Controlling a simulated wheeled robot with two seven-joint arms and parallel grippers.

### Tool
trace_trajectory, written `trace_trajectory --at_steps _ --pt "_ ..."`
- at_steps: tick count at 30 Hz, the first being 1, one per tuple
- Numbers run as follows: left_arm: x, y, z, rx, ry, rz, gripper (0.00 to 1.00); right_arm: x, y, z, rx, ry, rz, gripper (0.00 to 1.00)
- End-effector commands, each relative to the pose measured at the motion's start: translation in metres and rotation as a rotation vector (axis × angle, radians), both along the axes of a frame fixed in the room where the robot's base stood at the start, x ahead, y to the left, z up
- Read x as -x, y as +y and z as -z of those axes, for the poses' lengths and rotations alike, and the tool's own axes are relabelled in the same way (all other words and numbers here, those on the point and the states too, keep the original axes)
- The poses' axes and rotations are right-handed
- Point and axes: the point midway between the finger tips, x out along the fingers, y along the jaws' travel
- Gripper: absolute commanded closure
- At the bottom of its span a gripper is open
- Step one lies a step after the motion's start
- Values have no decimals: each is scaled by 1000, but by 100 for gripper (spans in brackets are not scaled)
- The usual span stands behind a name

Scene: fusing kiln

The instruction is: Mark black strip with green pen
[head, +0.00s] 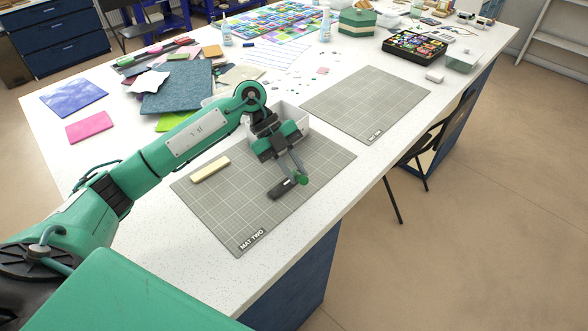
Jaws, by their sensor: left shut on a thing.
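The black strip (280,189) lies on the grey gridded mat marked MAT TWO (232,222), towards its right side. My left gripper (297,171) is shut on the green pen (303,180), just above the right end of the black strip. Most of the pen is hidden by the fingers; I cannot tell whether its tip touches the strip, and no green mark on the strip can be made out. My right gripper is not in view.
A cream strip (210,170) lies on the same mat to the left. A white bin (298,117) stands behind my gripper. A second gridded mat (365,100) lies empty to the right. Coloured sheets, including a pink one (90,127), lie at the left.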

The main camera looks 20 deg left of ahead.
Motion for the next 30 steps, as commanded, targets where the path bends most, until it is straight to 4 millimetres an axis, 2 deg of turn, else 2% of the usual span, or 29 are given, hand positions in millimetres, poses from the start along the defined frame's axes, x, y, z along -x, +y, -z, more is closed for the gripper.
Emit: trace_trajectory --at_steps 1,16,30 --pt "0 0 -8 0 0 0 100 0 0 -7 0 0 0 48" --pt "0 0 -47 1 1 0 100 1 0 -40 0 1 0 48" --pt "0 0 -48 1 1 0 100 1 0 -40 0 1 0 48"
